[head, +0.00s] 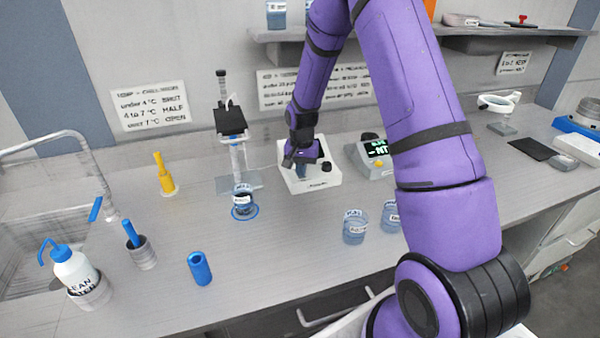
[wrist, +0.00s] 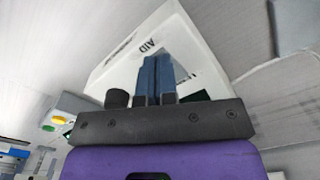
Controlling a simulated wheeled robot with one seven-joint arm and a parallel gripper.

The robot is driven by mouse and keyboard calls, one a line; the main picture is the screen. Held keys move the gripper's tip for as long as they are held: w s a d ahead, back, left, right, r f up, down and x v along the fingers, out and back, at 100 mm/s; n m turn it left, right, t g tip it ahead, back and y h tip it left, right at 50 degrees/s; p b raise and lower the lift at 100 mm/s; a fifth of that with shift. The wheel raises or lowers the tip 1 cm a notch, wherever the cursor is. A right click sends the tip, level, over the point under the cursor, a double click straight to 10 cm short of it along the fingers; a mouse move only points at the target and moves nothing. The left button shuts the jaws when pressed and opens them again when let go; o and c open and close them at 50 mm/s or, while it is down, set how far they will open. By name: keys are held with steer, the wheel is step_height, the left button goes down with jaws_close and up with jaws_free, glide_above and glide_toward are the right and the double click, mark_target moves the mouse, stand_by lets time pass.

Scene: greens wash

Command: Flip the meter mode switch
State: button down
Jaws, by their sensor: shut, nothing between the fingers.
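The grey meter (head: 372,158) stands at the back of the bench, with a lit dark display and a yellow button. Its edge also shows at the lower left of the wrist view (wrist: 68,104), with a yellow and a green button. My gripper (head: 302,172) is over the white box left of the meter. In the wrist view my blue fingers (wrist: 157,62) are together and empty, pointing at that box (wrist: 125,60). Whether they touch it I cannot tell. A black knob (wrist: 117,98) is beside the fingers. I cannot make out a mode switch; my fingers hide part of the box.
A beaker (head: 243,200) stands on a blue ring left of the white box. Two labelled beakers (head: 355,227) stand in front of the meter. A stand (head: 232,130), a yellow item (head: 164,178) and a wash bottle (head: 75,268) are further left. The front middle is mostly clear.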

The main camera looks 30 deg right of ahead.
steer(key=shift+r, duration=3.5)
